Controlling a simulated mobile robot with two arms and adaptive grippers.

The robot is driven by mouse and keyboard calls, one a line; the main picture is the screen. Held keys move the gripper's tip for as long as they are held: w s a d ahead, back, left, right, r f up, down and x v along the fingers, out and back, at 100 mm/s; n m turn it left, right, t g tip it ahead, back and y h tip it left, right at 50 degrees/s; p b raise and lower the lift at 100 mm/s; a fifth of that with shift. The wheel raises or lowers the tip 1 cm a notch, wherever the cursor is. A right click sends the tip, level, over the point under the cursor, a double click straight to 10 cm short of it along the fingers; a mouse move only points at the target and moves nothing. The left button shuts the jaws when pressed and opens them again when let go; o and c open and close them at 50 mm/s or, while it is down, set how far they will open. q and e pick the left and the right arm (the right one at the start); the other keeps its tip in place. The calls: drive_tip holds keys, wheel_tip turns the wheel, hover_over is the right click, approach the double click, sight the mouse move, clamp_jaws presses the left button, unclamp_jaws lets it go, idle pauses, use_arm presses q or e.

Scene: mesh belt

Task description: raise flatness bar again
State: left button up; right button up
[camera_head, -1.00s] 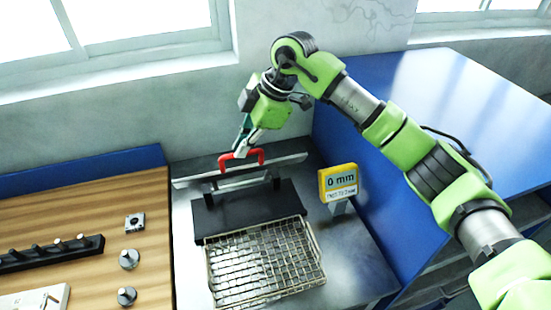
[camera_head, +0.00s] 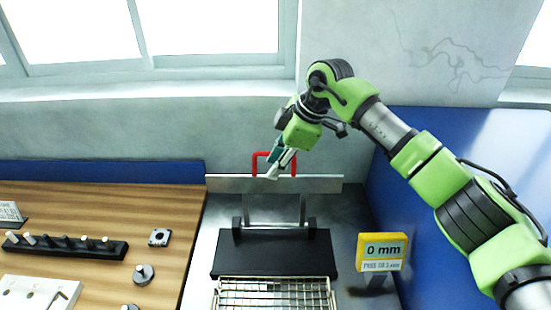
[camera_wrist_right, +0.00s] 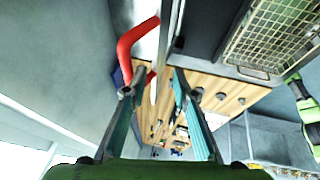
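The flatness bar (camera_head: 225,184) is a long pale strip held level above a black base block (camera_head: 270,255), with upright rods (camera_head: 247,209) between them. A red handle (camera_head: 256,156) stands on top of the bar. It shows large in the right wrist view (camera_wrist_right: 128,45).
A yellow gauge sign (camera_head: 382,252) reading "0 mm" stands to the right. A wire mesh tray (camera_head: 275,279) lies in front of the block. A wooden table (camera_head: 110,205) with a peg rack (camera_head: 65,250) is at left. A blue panel (camera_head: 450,130) stands behind my right arm.

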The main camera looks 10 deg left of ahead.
use_arm(q)
drive_tip(key=shift+w+d+r, duration=0.1)
drive_tip(key=shift+w+d, duration=0.55)
drive_tip(key=shift+w, duration=0.35)
use_arm(e)
drive_tip(key=v, duration=1.2)
drive_tip(key=shift+w+f, duration=0.1)
